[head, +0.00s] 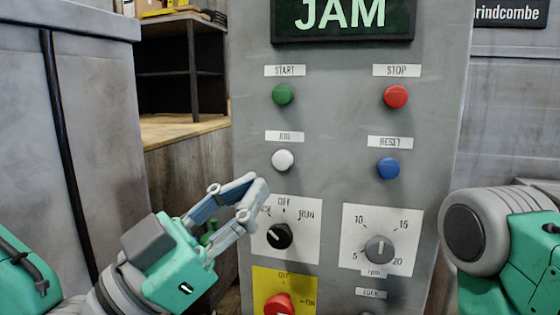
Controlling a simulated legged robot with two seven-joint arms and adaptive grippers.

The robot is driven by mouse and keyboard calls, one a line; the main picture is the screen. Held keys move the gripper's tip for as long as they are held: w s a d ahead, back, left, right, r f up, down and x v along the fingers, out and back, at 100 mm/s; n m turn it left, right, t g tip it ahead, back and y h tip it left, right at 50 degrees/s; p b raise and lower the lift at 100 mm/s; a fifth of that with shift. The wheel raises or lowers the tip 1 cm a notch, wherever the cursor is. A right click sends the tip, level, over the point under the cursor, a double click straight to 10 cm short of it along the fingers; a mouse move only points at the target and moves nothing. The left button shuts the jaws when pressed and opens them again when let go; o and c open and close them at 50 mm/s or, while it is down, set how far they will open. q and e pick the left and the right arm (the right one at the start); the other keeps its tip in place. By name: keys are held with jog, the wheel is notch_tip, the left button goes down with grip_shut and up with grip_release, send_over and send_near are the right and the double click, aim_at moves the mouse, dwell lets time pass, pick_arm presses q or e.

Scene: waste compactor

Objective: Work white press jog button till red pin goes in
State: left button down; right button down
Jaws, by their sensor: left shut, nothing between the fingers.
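The white jog button (283,160) is on the grey control panel (335,125), below a small label that reads JOG. My left gripper (256,188) is shut and empty. Its fingertips are below and left of the white button, apart from it in the picture, and overlap the left edge of the mode selector plate. No red pin can be made out. Of my right arm only links show at the right edge; its gripper is out of view.
The panel has a green START button (283,95), red STOP button (396,97), blue RESET button (388,168), black selector knob (280,236), grey rpm dial (379,250) and red switch (279,304) on yellow. A display (343,17) reads JAM. A shelf (180,75) stands behind left.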

aim_at(282, 160)
pick_arm(q)
jog(key=shift+w+d+p, duration=0.1)
jog(key=shift+w+d, duration=0.35)
jog(key=shift+w, duration=0.95)
jog(key=shift+w+d+p, duration=0.15)
jog(key=shift+w+d, duration=0.3)
jog(key=shift+w, duration=1)
jog(key=shift+w+d+p, duration=0.1)
jog(key=shift+w+d, duration=0.35)
jog(key=shift+w, duration=0.95)
jog(key=shift+w+d+b, duration=0.25)
jog(key=shift+w+b, duration=0.2)
jog(key=shift+w, duration=0.35)
dwell(0.7)
jog(key=shift+s+a, duration=0.2)
jog(key=shift+s, duration=0.45)
jog(key=shift+s+b, duration=0.25)
jog(key=shift+b, duration=0.05)
